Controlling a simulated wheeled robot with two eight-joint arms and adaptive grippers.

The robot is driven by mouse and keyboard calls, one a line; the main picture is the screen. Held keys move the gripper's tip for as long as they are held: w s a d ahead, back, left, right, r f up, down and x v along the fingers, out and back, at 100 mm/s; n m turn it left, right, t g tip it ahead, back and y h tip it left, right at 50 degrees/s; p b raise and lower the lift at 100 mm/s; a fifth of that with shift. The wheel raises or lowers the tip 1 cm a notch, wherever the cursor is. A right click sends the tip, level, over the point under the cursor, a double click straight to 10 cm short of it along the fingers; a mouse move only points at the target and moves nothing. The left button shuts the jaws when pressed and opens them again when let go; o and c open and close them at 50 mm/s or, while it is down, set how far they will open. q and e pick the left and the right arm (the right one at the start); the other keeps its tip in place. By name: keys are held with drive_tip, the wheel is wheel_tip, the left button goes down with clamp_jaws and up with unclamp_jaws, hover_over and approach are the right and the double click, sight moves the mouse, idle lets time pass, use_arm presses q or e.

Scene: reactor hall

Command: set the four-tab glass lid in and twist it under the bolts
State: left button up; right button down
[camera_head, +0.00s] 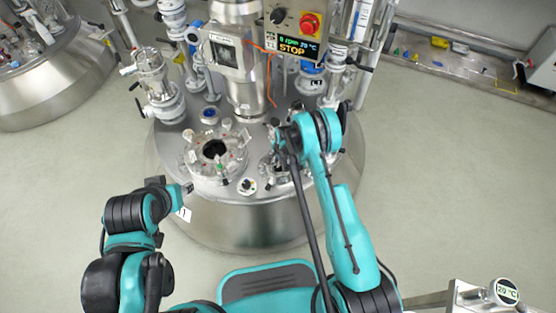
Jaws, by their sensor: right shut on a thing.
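The round open port (216,151) shows on top of the steel vessel, with a dark hole and several bolts and clamps around its flange. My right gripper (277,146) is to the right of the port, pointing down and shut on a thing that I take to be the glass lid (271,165). The lid is small and partly hidden by my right arm, so its tabs cannot be made out. It is apart from the port hole. My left gripper (189,188) is low and left of the port, near the vessel's front edge; its jaws are too small to read.
A control box (295,31) reading STOP hangs above the vessel top (200,120). A glass fitting with valves (158,85) stands to the left, and a central column (243,75) rises behind the port. A small round fitting (247,186) sits in front. The floor is clear.

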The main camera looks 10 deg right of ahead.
idle(0.3)
drive_tip(key=n, duration=0.4)
drive_tip(key=shift+d+y, duration=0.1)
drive_tip(key=shift+y, duration=0.3)
drive_tip(key=c, duration=1.5)
unclamp_jaws()
drive_tip(key=v, duration=0.2)
drive_tip(key=p+v, duration=0.1)
drive_tip(key=w+p+v, duration=0.1)
drive_tip(key=v, duration=0.1)
drive_tip(key=shift+s+a+r, duration=0.1)
drive_tip(key=shift+a+r, duration=0.25)
drive_tip(key=shift+r, duration=0.2)
